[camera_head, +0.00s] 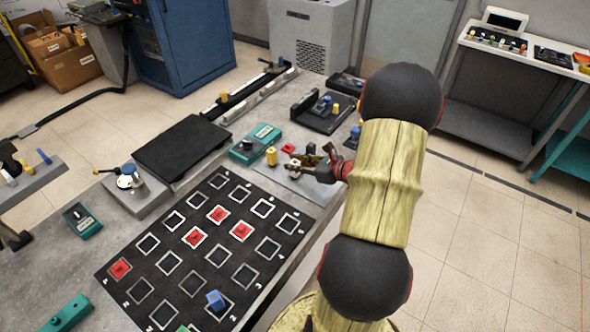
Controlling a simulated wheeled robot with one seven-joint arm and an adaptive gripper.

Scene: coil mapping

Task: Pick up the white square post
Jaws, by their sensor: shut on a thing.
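My gripper (307,160) is at the end of my arm, over the grey plate beyond the upper right corner of the black grid mat (216,170). A small white post (294,164) shows at its fingertips, and the gripper is shut on it. The fingers partly hide the post, so its square shape and whether it touches the plate cannot be told.
A yellow cylinder (271,156) and a red piece (288,148) stand close to my gripper. A teal device (255,143) is just left. The mat carries several red pieces and a blue block (215,300). A black holder (322,112) lies behind.

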